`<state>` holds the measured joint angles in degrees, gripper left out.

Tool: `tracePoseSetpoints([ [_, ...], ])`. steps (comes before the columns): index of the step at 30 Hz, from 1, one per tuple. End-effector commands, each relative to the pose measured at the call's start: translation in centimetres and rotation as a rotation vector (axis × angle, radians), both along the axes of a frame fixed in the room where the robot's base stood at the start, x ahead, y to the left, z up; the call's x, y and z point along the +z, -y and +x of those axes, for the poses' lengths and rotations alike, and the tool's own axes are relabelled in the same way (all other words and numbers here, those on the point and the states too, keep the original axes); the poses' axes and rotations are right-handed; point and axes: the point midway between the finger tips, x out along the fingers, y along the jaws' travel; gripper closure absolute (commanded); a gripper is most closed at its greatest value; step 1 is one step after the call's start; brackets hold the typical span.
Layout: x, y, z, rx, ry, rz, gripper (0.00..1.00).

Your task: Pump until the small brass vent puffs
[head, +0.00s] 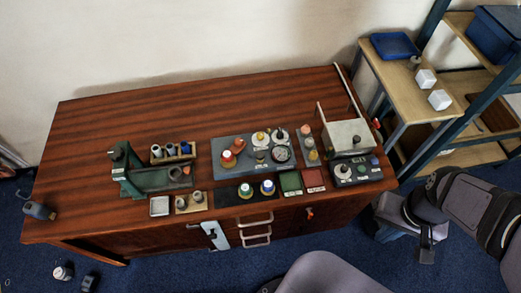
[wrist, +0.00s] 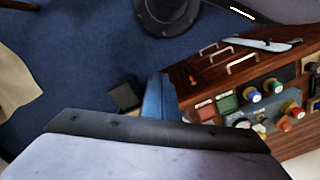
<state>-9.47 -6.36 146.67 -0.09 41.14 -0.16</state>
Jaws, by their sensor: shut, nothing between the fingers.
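A pale grey box (head: 347,135) stands at the right of the wooden bench, with a thin upright rod at its left. A long pale rod (head: 350,90) slants along the bench's right edge, with a small red piece (head: 377,123) near its lower end. Which part is the pump handle I cannot tell. The small brass vent is too small to pick out, and no puff shows. My gripper (head: 427,254) is right of the bench, below my arm, shut and empty, apart from the bench objects. In the wrist view a broad grey surface covers the bottom.
The bench (head: 110,120) is clear at the back left. A green fixture (head: 125,170) stands left, and a grey tray (head: 222,145) of knobs and fittings is central. A dark block with knobs (head: 355,171) is at the front right. A blue-framed shelf (head: 415,145) stands close right.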

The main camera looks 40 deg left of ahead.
Motion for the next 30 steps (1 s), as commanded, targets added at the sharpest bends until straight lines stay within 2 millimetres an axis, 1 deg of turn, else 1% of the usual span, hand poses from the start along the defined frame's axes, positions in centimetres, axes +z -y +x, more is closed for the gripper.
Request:
tracePoseSetpoints([
  [1, -0.8, -1.1, -0.5, 0.055, -0.019, -0.004, 1.00],
  [6, -2.9, -4.5, -2.4, 0.237, -0.078, -0.023, 1.00],
  [8, -3.4, -5.9, -2.7, 0.302, -0.089, -0.029, 1.00],
  [11, -4.2, -8.5, -2.8, 0.414, -0.093, -0.037, 1.00],
  [14, -4.9, -11.6, -2.7, 0.526, -0.085, -0.042, 1.00],
  [17, -5.4, -15.5, -2.5, 0.640, -0.063, -0.040, 1.00],
  [20, -5.7, -20.2, -2.2, 0.754, -0.025, -0.031, 1.00],
  [21, -5.7, -22.3, -2.2, 0.794, -0.006, -0.024, 1.00],
  [23, -5.5, -25.3, -1.9, 0.837, 0.029, -0.010, 1.00],
  [24, -5.2, -27.2, -1.6, 0.854, 0.050, 0.000, 1.00],
  [26, -4.5, -29.7, -0.9, 0.861, 0.087, 0.020, 1.00],
  [27, -3.9, -31.2, -0.2, 0.856, 0.114, 0.034, 1.00],
  [29, -2.7, -33.0, 1.2, 0.834, 0.153, 0.055, 1.00],
  [30, -1.9, -34.2, 2.1, 0.818, 0.181, 0.071, 1.00],
])
